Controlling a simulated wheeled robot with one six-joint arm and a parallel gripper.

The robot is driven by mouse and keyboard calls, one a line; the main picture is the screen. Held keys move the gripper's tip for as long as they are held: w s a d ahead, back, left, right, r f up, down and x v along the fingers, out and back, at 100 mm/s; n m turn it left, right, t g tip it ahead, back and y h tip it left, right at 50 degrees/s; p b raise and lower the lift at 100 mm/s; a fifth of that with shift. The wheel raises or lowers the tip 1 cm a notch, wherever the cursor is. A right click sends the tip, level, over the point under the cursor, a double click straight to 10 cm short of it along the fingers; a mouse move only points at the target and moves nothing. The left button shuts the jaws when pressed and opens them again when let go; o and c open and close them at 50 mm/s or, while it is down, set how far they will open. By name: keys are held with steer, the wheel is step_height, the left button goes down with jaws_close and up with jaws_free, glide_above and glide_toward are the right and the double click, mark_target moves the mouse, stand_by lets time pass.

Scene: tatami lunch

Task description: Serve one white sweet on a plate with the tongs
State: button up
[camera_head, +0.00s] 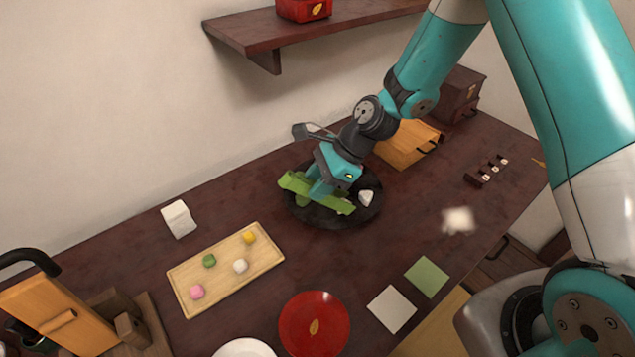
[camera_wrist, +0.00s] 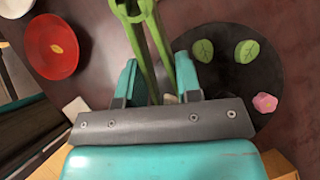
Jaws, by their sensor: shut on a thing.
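My gripper (camera_head: 322,192) is shut on the green tongs (camera_head: 296,182), over the round black dish (camera_head: 345,221). The tongs also show in the wrist view (camera_wrist: 139,29), reaching away from the fingers. A white sweet (camera_head: 240,266) sits on the light wooden board (camera_head: 180,278), with a pink sweet (camera_head: 197,291), a green one (camera_head: 209,261) and a yellow one (camera_head: 249,238). A red plate (camera_head: 314,310) with a gold leaf mark stands to the right of the board and shows in the wrist view (camera_wrist: 45,62). No sweet is visible in the tongs.
The black dish holds a small whitish piece (camera_head: 365,198); the wrist view shows green leaf shapes (camera_wrist: 203,50) and a pink flower (camera_wrist: 264,102) on it. A white block (camera_head: 178,219) stands behind the board. White (camera_head: 391,309) and green (camera_head: 427,277) squares lie right.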

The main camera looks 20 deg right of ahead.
step_height(320, 180, up, 10)
steer(key=p, duration=0.9)
steer(key=shift+r, duration=0.15)
steer(key=d+f+m+t+h, duration=0.2)
steer(key=d+m+t, duration=0.1)
steer(key=d+m, duration=0.3)
steer(key=d+f+m+t+h, duration=0.2)
steer(key=d+m, duration=0.3)
steer(key=d, duration=0.5)
steer(key=shift+s+d+f+m+t, duration=0.3)
steer(key=shift+f+m+t, duration=0.1)
steer(key=shift+t, duration=0.3)
